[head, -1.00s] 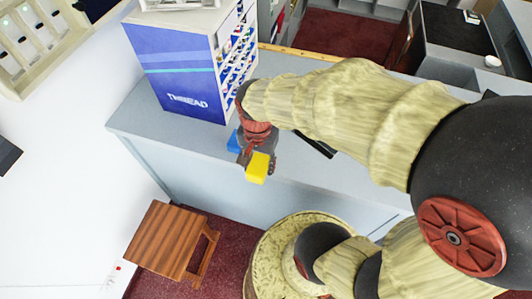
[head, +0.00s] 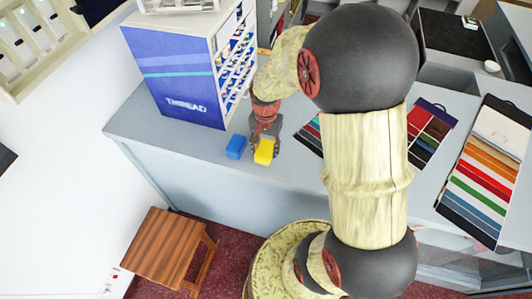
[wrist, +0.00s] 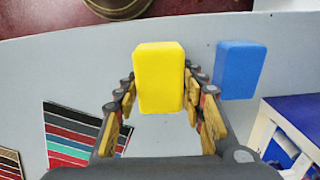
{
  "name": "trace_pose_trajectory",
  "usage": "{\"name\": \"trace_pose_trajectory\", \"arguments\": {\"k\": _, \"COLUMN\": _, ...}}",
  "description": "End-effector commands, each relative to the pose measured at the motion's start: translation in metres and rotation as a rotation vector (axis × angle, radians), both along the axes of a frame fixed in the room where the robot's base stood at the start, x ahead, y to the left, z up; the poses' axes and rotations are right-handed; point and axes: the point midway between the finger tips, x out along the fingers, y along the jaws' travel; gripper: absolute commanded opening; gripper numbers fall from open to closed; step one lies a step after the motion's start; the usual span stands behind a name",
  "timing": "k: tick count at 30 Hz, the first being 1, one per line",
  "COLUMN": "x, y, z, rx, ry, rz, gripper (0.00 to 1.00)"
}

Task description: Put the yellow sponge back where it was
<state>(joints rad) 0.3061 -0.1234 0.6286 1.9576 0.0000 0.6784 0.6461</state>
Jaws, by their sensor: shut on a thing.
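The yellow sponge (head: 264,151) is a small block at the tip of my gripper (head: 264,140), over the grey counter. In the wrist view the yellow sponge (wrist: 158,78) sits between the two fingers of my gripper (wrist: 158,86), which is shut on it. Its far end sticks out past the fingertips. I cannot tell whether it touches the counter top. A blue block (head: 236,146) lies on the counter just left of it in the head view. The blue block (wrist: 239,69) shows to the right in the wrist view, with a gap between them.
The blue thread cabinet (head: 180,80) stands on the counter (head: 150,125) behind the blocks. Striped swatch cards (head: 310,134) lie to the right, with more swatch boards (head: 490,170) farther right. A wooden stool (head: 165,245) stands on the floor in front. Bare counter lies around the sponge.

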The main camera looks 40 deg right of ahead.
Motion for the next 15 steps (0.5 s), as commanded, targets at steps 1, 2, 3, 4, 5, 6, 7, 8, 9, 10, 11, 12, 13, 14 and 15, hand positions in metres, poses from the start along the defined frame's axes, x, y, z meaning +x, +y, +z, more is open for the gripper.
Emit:
{"name": "trace_pose_trajectory", "arguments": {"k": 1, "x": 0.002, "y": -0.003, "z": -0.006, "rx": 0.001, "ry": 0.002, "rz": -0.002, "gripper": 0.20}}
{"name": "trace_pose_trajectory", "arguments": {"k": 2, "x": 0.002, "y": -0.003, "z": -0.010, "rx": 0.001, "ry": 0.003, "rz": -0.001, "gripper": 0.20}}
{"name": "trace_pose_trajectory", "arguments": {"k": 3, "x": 0.002, "y": -0.002, "z": -0.016, "rx": 0.001, "ry": 0.003, "rz": -0.001, "gripper": 0.20}}
{"name": "trace_pose_trajectory", "arguments": {"k": 4, "x": 0.001, "y": -0.002, "z": -0.021, "rx": 0.002, "ry": 0.005, "rz": -0.001, "gripper": 0.20}}
{"name": "trace_pose_trajectory", "arguments": {"k": 5, "x": 0.001, "y": -0.002, "z": -0.025, "rx": 0.002, "ry": 0.005, "rz": -0.001, "gripper": 0.20}}
{"name": "trace_pose_trajectory", "arguments": {"k": 6, "x": 0.002, "y": -0.002, "z": -0.028, "rx": 0.001, "ry": 0.002, "rz": -0.001, "gripper": 0.20}}
{"name": "trace_pose_trajectory", "arguments": {"k": 7, "x": 0.002, "y": -0.002, "z": -0.030, "rx": 0.000, "ry": 0.001, "rz": -0.001, "gripper": 0.20}}
{"name": "trace_pose_trajectory", "arguments": {"k": 8, "x": 0.002, "y": -0.002, "z": -0.030, "rx": 0.000, "ry": 0.000, "rz": -0.001, "gripper": 0.20}}
{"name": "trace_pose_trajectory", "arguments": {"k": 9, "x": 0.002, "y": -0.002, "z": -0.030, "rx": 0.000, "ry": 0.000, "rz": -0.001, "gripper": 0.20}}
{"name": "trace_pose_trajectory", "arguments": {"k": 10, "x": 0.002, "y": -0.002, "z": -0.030, "rx": 0.000, "ry": 0.000, "rz": -0.001, "gripper": 0.20}}
{"name": "trace_pose_trajectory", "arguments": {"k": 11, "x": 0.002, "y": -0.002, "z": -0.030, "rx": 0.000, "ry": 0.000, "rz": -0.001, "gripper": 0.20}}
{"name": "trace_pose_trajectory", "arguments": {"k": 12, "x": 0.002, "y": -0.002, "z": -0.030, "rx": 0.000, "ry": 0.000, "rz": -0.001, "gripper": 0.20}}
{"name": "trace_pose_trajectory", "arguments": {"k": 13, "x": 0.002, "y": -0.002, "z": -0.030, "rx": 0.000, "ry": 0.000, "rz": -0.001, "gripper": 0.20}}
{"name": "trace_pose_trajectory", "arguments": {"k": 14, "x": 0.002, "y": -0.002, "z": -0.030, "rx": 0.000, "ry": 0.000, "rz": -0.001, "gripper": 0.20}}
{"name": "trace_pose_trajectory", "arguments": {"k": 15, "x": 0.002, "y": -0.002, "z": -0.031, "rx": 0.000, "ry": 0.000, "rz": -0.001, "gripper": 0.20}}
